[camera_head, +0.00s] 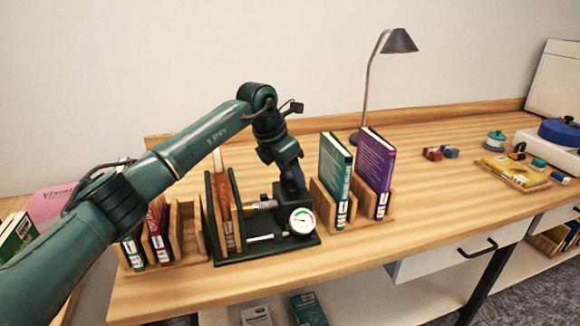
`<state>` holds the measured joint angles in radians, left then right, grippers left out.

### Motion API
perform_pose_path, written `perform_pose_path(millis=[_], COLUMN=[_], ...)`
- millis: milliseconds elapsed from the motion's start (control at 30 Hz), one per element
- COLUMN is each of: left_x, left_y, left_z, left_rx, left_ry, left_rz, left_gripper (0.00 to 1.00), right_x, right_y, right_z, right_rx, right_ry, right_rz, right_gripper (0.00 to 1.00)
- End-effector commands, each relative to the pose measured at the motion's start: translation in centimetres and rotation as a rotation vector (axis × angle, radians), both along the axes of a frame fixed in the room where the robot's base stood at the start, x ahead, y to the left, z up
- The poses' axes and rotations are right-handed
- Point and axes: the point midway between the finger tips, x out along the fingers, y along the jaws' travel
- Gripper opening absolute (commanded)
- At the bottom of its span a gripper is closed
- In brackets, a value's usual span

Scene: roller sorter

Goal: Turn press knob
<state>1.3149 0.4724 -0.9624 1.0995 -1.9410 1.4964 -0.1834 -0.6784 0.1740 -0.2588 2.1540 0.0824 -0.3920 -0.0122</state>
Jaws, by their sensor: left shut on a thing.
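The dark green book press (262,249) stands on the wooden table and holds a brown book (225,222) upright between its boards. A metal screw (262,205) runs from the boards to the dark block at the press's right. A round white gauge (302,221) with coloured bands sits on the front of that block. My left gripper (294,186) points down at the top of the block, shut on the press knob there. The knob itself is mostly hidden by the gripper and its turn angle cannot be told. My right gripper is not in view.
Wooden stands with books flank the press: a green book (335,178) and a purple book (376,172) at right, red and green ones at left. A desk lamp (399,42) stands behind.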

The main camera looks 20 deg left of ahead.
Motion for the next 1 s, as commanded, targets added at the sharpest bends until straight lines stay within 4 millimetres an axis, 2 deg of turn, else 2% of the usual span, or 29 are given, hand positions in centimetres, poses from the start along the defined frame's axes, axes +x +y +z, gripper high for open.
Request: perform_pose_path(millis=[533,1000], left_x=[0.29,0.37], left_y=[0.11,0.14], left_z=[0.26,0.15], left_rx=[-0.002,0.001], left_ry=[-0.002,-0.004], left_rz=[-0.468,-0.642], left_gripper=[0.29,0.29], right_x=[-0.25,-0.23], right_y=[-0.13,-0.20], right_z=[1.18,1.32], right_rx=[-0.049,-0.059], right_ry=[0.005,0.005], right_rz=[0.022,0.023], right_gripper=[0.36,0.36])
